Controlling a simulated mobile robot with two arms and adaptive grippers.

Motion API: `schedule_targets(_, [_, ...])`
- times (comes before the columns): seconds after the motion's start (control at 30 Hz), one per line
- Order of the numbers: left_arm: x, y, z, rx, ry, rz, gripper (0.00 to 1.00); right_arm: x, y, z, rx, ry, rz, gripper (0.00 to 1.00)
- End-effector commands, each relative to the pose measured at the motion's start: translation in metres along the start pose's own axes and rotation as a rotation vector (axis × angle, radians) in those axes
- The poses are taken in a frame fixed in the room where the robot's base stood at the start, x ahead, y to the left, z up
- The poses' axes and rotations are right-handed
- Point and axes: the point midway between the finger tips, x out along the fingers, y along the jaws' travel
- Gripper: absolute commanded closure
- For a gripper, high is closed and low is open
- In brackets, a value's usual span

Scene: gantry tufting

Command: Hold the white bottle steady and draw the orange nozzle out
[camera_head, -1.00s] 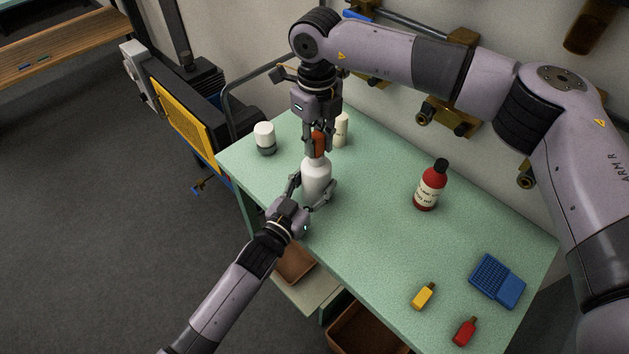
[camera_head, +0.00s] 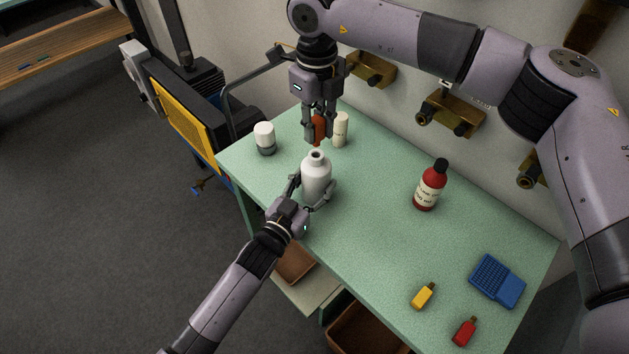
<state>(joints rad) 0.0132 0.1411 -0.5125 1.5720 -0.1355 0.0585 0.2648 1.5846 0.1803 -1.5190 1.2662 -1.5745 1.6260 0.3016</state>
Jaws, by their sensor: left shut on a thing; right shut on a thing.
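The white bottle (camera_head: 315,175) stands upright on the green table, with its open neck showing at the top. My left gripper (camera_head: 317,197) is shut around the lower body of the bottle from the front. The orange nozzle (camera_head: 319,130) is above the bottle, its lower tip apart from the open neck. My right gripper (camera_head: 318,128) points straight down and is shut on the nozzle. Its fingers partly cover the nozzle's sides.
On the green table (camera_head: 375,230), a white-and-grey jar (camera_head: 265,138) and a cream bottle (camera_head: 341,130) stand close behind. A red bottle (camera_head: 430,186) stands to the right. A blue box (camera_head: 497,281), a yellow vial (camera_head: 423,296) and a red vial (camera_head: 464,331) lie near the right end.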

Motion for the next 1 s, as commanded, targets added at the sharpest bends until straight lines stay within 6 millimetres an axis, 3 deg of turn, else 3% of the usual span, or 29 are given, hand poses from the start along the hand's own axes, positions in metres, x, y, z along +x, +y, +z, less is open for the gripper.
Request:
schedule_targets(0.6, [0.0,0.0,0.001,0.0,-0.002,0.0,0.84,-0.015,0.0,0.0,-0.001,0.001,0.0,1.0])
schedule_targets(0.63, [0.0,0.0,0.001,0.0,-0.002,0.0,0.84,-0.015,0.0,0.0,-0.001,0.001,0.0,0.8])
schedule_targets(0.93, [0.0,0.0,0.001,0.0,-0.002,0.0,0.84,-0.015,0.0,0.0,-0.001,0.001,0.0,1.0])
schedule_targets(1.0, [0.0,0.0,0.001,0.0,-0.002,0.0,0.84,-0.015,0.0,0.0,-0.001,0.001,0.0,1.0])
